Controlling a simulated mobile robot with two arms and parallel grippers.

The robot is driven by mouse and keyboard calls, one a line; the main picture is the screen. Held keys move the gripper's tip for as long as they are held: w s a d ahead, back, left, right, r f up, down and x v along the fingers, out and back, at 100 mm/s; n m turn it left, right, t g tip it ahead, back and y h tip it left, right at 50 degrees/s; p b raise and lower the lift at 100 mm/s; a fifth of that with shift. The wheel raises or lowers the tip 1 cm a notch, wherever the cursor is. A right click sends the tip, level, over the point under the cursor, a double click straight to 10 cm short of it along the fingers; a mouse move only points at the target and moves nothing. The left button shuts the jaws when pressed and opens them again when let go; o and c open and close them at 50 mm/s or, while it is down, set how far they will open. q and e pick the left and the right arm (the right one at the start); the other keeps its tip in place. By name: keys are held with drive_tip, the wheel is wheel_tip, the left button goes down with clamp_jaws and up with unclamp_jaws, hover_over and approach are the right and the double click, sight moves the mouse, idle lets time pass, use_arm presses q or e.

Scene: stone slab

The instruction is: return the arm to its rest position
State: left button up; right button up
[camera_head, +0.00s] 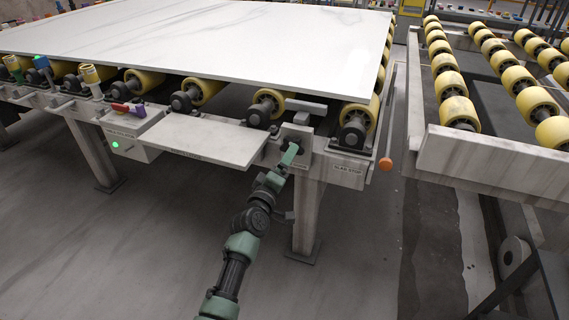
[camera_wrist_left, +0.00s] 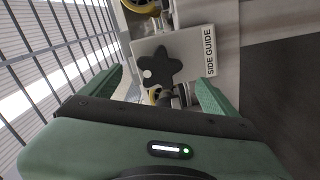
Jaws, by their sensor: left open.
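My left arm reaches up from the bottom middle of the head view. Its gripper (camera_head: 287,157) is at the front rail of the roller table, in front of the side guide bracket (camera_head: 297,131). In the left wrist view my left gripper (camera_wrist_left: 158,92) is open, its two green fingers spread apart. Beyond the fingers is a light plate labelled SIDE GUIDE (camera_wrist_left: 195,42) with a black star-shaped knob (camera_wrist_left: 160,67). The knob looks apart from both fingers, with nothing held. My right gripper is not in view.
A large white stone slab (camera_head: 210,45) lies on yellow rollers. A bare shelf (camera_head: 203,139) juts out left of my gripper. A table leg (camera_head: 306,215) stands close to the arm. An orange-knobbed lever (camera_head: 386,164) is to the right. The floor at the left front is clear.

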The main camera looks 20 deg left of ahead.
use_arm(q)
drive_tip(key=shift+f, duration=0.1)
drive_tip(key=s+d+f+m+g+h, duration=0.15)
drive_tip(key=s+f+m+g, duration=0.3)
drive_tip(key=s+f, duration=0.55)
drive_tip(key=s+d+f+m+g+h, duration=0.1)
drive_tip(key=s+d+f+m+g, duration=0.3)
drive_tip(key=s+f, duration=0.6)
drive_tip(key=s+a+f+m+g+y+p, duration=0.1)
drive_tip(key=s+f+p, duration=0.4)
drive_tip(key=s, duration=0.9)
drive_tip(key=s+a+f+m+g+y+p, duration=0.1)
drive_tip(key=s+a+f+m+g+p, duration=0.2)
drive_tip(key=s, duration=1.1)
drive_tip(key=s+a+f+m+g+y+p, duration=0.1)
drive_tip(key=s+a+f+m+g+p, duration=0.2)
drive_tip(key=s+f+p, duration=0.6)
drive_tip(key=s+g+p, duration=0.1)
drive_tip(key=s, duration=0.4)
drive_tip(key=shift+p, duration=0.4)
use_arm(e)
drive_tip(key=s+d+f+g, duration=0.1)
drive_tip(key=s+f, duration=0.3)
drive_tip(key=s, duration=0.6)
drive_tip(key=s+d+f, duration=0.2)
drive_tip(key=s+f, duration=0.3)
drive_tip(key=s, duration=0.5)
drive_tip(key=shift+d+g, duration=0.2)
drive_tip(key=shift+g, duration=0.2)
